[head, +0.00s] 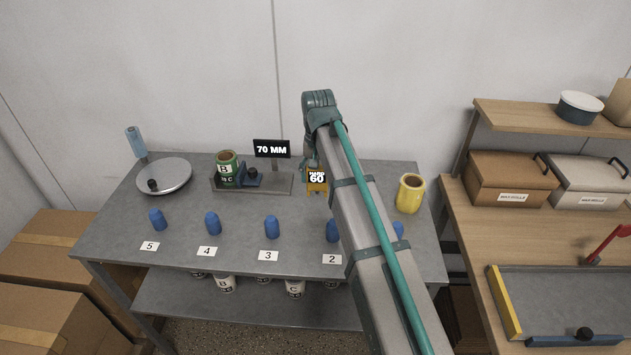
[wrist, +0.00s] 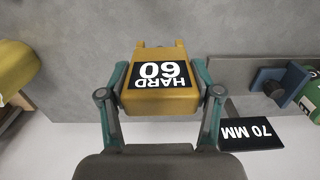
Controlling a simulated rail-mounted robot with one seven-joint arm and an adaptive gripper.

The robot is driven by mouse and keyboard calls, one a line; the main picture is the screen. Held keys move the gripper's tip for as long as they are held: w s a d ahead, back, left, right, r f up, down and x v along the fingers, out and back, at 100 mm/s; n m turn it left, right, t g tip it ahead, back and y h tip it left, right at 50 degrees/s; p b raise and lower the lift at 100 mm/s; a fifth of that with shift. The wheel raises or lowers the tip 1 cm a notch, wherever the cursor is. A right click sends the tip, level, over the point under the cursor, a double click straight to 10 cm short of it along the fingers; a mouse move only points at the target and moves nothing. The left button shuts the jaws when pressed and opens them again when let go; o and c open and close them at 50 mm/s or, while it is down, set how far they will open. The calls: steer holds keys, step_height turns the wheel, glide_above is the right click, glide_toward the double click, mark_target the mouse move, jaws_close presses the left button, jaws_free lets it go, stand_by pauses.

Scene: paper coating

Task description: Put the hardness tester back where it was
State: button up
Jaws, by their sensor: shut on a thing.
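The hardness tester (wrist: 160,101) is a yellow block with a black label reading "HARD 60". In the wrist view my gripper (wrist: 160,88) is shut on it, with one teal finger on each side. In the head view the tester (head: 316,188) shows beside my arm, over the back part of the grey table (head: 240,210), right of the "70 MM" sign. My gripper (head: 314,170) is partly hidden there by my arm. I cannot tell whether the tester touches the table.
A gauge with the "70 MM" sign (head: 271,149) and a green can (head: 227,165) stands left of the tester. A yellow cup (head: 410,193) stands to the right. Several blue pieces (head: 270,227) line the front by number cards. A round plate (head: 164,176) is at the left.

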steer(key=shift+w+a+f+p, duration=0.1)
steer(key=shift+w+f+p, duration=0.15)
steer(key=shift+f, duration=0.6)
steer(key=shift+w+a+f+p, duration=0.1)
steer(key=shift+w+f, duration=0.15)
steer(key=shift+f, duration=0.55)
steer(key=shift+w+a+f+p, duration=0.1)
steer(key=shift+w+f+p, duration=0.15)
steer(key=shift+f, duration=0.6)
steer(key=shift+f, duration=0.2)
steer(key=o, duration=1.2)
steer(key=shift+r, duration=0.1)
step_height(320, 180, up, 12)
steer(key=b, duration=0.2)
steer(key=shift+r+b, duration=0.15)
steer(key=shift+b, duration=0.15)
